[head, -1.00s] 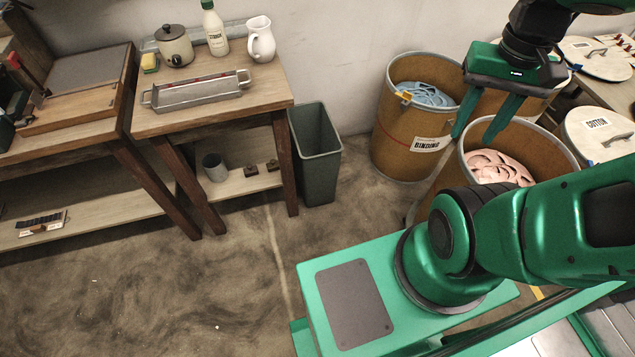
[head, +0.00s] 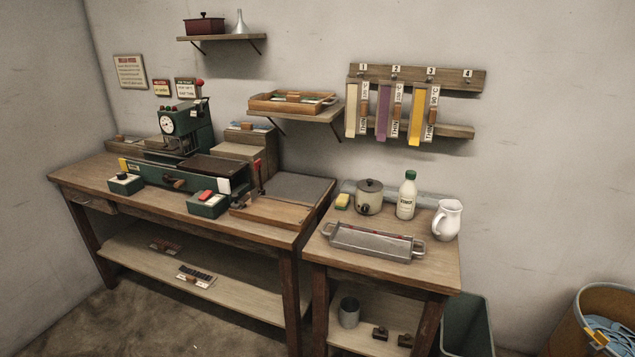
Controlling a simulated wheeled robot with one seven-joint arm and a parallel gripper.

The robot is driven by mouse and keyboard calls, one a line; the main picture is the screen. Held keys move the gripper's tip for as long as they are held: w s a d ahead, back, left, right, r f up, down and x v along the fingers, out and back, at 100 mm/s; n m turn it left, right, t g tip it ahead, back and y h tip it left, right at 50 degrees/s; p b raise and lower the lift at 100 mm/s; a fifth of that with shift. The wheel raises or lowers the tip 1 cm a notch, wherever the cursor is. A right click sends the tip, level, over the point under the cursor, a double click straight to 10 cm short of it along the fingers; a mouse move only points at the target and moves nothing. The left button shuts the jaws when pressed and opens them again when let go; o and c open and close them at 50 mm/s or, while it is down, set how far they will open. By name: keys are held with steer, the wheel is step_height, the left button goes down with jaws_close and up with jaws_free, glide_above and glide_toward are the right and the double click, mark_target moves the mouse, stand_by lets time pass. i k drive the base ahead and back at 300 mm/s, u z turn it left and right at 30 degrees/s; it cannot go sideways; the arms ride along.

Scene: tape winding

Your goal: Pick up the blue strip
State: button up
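Blue strip material (head: 612,334) lies loosely coiled in a brown drum (head: 572,334) at the lower right edge of the head view. The frame edge cuts off much of the drum, and I cannot tell single strips apart. A small yellow-orange item (head: 598,337) is at the drum's near rim. On the wall rack (head: 450,76) hang a cream strip (head: 351,108), a purple strip (head: 383,110) and a yellow strip (head: 416,115); no blue strip shows there. My gripper is outside the view.
A workbench (head: 80,178) with a green machine (head: 187,132) stands left. A smaller table (head: 385,272) holds a metal tray (head: 372,242), pot (head: 369,198), bottle (head: 406,196) and white jug (head: 447,220). A grey bin (head: 468,330) stands between it and the drum.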

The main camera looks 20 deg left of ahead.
mark_target(245, 127)
steer(key=u, duration=2.1)
steer(key=i, duration=2.3)
steer(key=z, duration=0.75)
steer(key=i, duration=0.45)
steer(key=z, duration=0.3)
